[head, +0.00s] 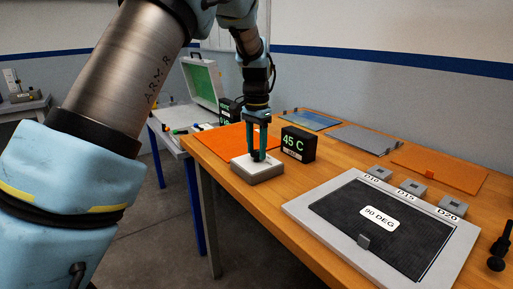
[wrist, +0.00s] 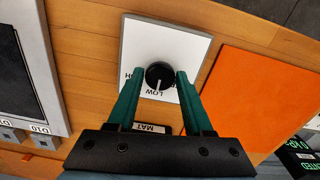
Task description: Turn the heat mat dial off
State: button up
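The heat mat dial is a round black knob (wrist: 159,75) on a white-topped control box (wrist: 195,45). Its white pointer line points toward the word LOW in the wrist view. The box (head: 262,174) also shows near the table's front edge in the head view. My gripper (head: 258,156) points down over the box. In the wrist view its two green fingers (wrist: 160,82) are apart, one on each side of the knob, with narrow gaps seeming to show. The orange mat (wrist: 248,95) lies beside the box. The OFF mark cannot be read, partly behind the fingers.
A black display (head: 298,144) reading 45 C stands just right of my gripper. A framed dark panel (head: 378,222) marked 90 DEG lies at the front right. Small grey blocks (head: 411,190) labelled D10, D15 and D20 stand behind it. Flat sheets lie at the back.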

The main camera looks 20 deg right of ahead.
grip_shut()
dwell(0.4)
jog(key=n+p, duration=0.3)
jog(key=n, duration=0.2)
jog(key=shift+r+n, duration=0.15)
jog(key=shift+n, duration=0.25)
jog(key=n+p, duration=0.2)
jog(key=n, duration=0.3)
jog(key=shift+n, duration=0.7)
jog(key=shift+o, duration=2.4)
grip_release()
